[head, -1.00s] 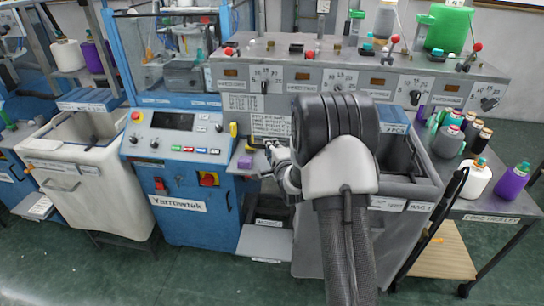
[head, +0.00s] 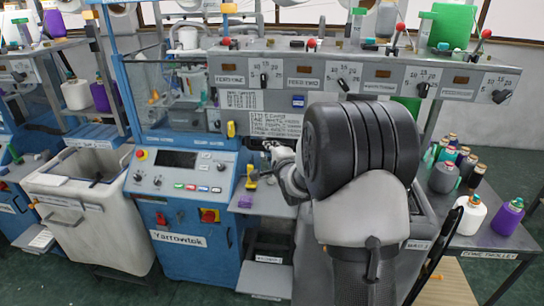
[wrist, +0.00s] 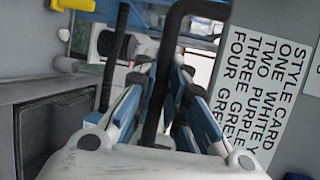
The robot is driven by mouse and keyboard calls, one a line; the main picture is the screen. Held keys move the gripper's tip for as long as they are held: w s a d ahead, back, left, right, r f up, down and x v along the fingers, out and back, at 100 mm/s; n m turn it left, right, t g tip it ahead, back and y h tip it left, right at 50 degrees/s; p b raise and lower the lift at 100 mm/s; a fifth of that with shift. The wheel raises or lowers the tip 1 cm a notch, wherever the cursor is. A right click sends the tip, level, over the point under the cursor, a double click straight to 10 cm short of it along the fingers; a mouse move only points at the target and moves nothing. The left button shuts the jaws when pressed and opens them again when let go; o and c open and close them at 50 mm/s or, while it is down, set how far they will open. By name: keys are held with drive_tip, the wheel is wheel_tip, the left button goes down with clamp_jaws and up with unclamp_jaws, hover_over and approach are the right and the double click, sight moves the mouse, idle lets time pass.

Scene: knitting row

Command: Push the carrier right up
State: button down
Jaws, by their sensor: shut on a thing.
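In the wrist view, my gripper (wrist: 165,100) has its blue-padded fingers on both sides of a black curved bar (wrist: 160,75), which seems to be the carrier's handle. The gripper is shut on it. The rest of the carrier cannot be told apart from the machine. In the head view, my gripper (head: 272,150) shows small at the front of the knitting machine, below the style card (head: 276,125). My own arm hides much of what lies to its right. The style card also shows in the wrist view (wrist: 265,75), right of the fingers.
The blue machine panel (head: 180,170) with buttons stands left of my gripper. A yellow object (head: 251,178) is close by the panel's right edge. A grey feeder rail (head: 350,70) with knobs runs above. A side table (head: 480,235) with yarn cones stands at right.

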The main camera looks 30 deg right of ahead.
drive_tip(key=shift+w+r, duration=0.1)
drive_tip(key=shift+r, duration=0.6)
drive_tip(key=c, duration=1.6)
unclamp_jaws()
drive_tip(key=shift+f, duration=0.15)
drive_tip(key=shift+s, duration=0.35)
drive_tip(key=v, duration=1.1)
drive_tip(key=shift+s, duration=0.2)
drive_tip(key=shift+a, duration=0.2)
